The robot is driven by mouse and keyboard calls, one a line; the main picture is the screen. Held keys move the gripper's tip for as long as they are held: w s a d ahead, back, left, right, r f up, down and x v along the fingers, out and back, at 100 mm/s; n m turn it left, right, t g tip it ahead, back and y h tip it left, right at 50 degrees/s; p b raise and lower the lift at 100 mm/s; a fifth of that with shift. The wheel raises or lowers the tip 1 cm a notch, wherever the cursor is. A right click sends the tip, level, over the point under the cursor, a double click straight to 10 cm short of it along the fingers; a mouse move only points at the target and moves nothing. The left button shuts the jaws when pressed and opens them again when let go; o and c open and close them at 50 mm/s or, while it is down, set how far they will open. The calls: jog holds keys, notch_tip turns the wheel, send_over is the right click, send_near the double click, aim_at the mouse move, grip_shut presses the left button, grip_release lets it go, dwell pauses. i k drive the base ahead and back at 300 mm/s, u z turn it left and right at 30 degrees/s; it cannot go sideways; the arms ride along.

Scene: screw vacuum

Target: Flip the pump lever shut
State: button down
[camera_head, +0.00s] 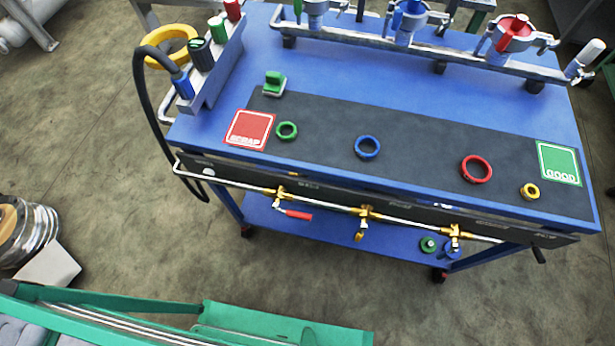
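No lever here is marked as the pump lever, so I cannot tell which one it is. A pipe (330,205) with brass valves runs along the front of the blue workbench. The left valve has a red lever (298,214) sticking out sideways to the right. The middle valve has a yellow handle (359,237) hanging down. The right valve (454,236) has a handle whose position I cannot make out. A dark handle (540,256) sticks out below the bench's right front corner. My gripper is not in view.
The blue workbench (330,85) carries a dark mat with coloured rings, a red SCRAP square (249,129) and a green GOOD square (559,163). A black hose (140,95) loops at its left. Green metal framework (270,325) stands at the bottom; floor lies between.

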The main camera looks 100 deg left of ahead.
aim_at(293, 213)
jog(key=u, duration=0.1)
jog(key=k, duration=1.25)
jog(key=u, duration=2.1)
